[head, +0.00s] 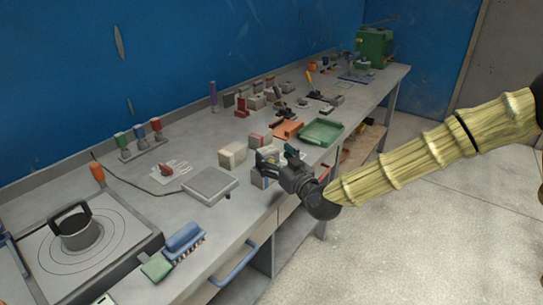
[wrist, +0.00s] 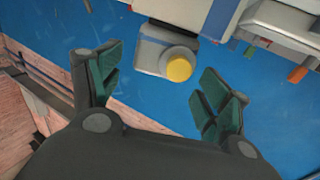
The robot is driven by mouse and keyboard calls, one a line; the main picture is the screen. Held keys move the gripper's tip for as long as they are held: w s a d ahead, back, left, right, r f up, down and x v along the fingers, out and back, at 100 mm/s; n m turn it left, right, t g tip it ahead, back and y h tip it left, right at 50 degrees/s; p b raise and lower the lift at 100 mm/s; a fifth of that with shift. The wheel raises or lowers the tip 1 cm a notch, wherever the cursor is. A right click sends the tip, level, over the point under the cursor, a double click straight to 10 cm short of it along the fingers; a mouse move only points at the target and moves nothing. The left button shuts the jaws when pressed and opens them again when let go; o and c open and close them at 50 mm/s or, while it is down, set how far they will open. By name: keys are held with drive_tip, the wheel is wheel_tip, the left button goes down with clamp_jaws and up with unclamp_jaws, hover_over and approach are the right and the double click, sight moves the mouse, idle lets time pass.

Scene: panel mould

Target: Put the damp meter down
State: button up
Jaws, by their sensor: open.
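My gripper (head: 279,159) is over the front part of the bench in the head view, beside a pale block. In the wrist view its green-padded fingers (wrist: 160,84) are spread apart with nothing between the pads. A grey block with a round yellow end (wrist: 165,52) shows just beyond the fingertips, apart from them. It may be the damp meter, but I cannot tell for sure. In the head view a grey-blue thing (head: 262,180) sits under my gripper, partly hidden by it.
A pale block (head: 232,155) and a flat grey plate (head: 210,186) lie to the left. The bench's front edge is close below my gripper.

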drive_tip(key=b+v, duration=0.1)
drive_tip(key=v, duration=0.9)
drive_tip(key=shift+f, duration=0.1)
drive_tip(key=s+d+f+m+g+h, duration=0.1)
drive_tip(key=s+f+g, duration=0.3)
drive_tip(key=f, duration=0.6)
drive_tip(key=s+d+f+m+g+h, duration=0.1)
drive_tip(key=s+f+g+h, duration=0.1)
drive_tip(key=s+f, duration=0.7)
drive_tip(key=s+d+f+m+g+h, duration=0.1)
drive_tip(key=s+f+g, duration=0.15)
drive_tip(key=f, duration=0.95)
drive_tip(key=s+d+f+m+g+h, duration=0.1)
drive_tip(key=s+d+f, duration=0.3)
drive_tip(key=s, duration=0.4)
drive_tip(key=s+d+f+m+g+h, duration=0.1)
drive_tip(key=s+d+f+g+h, duration=0.1)
drive_tip(key=s+d+f, duration=0.3)
drive_tip(key=s+d+f+m+g+h, duration=0.1)
drive_tip(key=s+d+f+g, duration=0.3)
drive_tip(key=s, duration=0.7)
drive_tip(key=shift+s+d+f+m+h, duration=0.15)
drive_tip(key=shift+d+f+m+h, duration=0.15)
drive_tip(key=shift+h, duration=0.3)
drive_tip(key=shift+a, duration=0.1)
